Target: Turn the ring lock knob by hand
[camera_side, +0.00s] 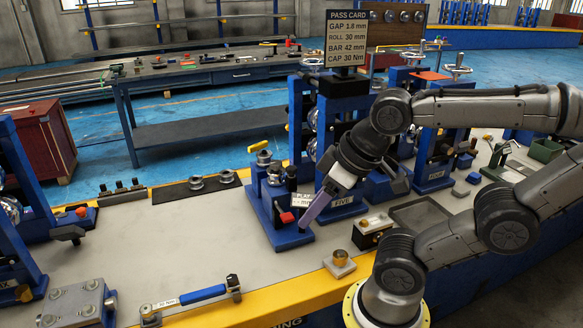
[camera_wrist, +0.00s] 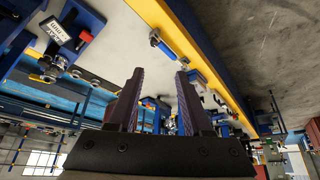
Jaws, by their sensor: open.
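A red knob also shows at the upper left of the wrist view (camera_wrist: 86,36). My gripper (camera_side: 305,219) points down just right of that knob in the side view, and its purple fingers look apart from it. In the wrist view the two fingers of my gripper (camera_wrist: 160,72) stand wide apart with nothing between them.
A pass card sign (camera_side: 347,38) stands above the blue stands. A blue-handled wrench (camera_side: 202,295) lies near the yellow front edge. A brass piece on a block (camera_side: 340,263) and a shallow grey tray (camera_side: 420,214) are to the right.

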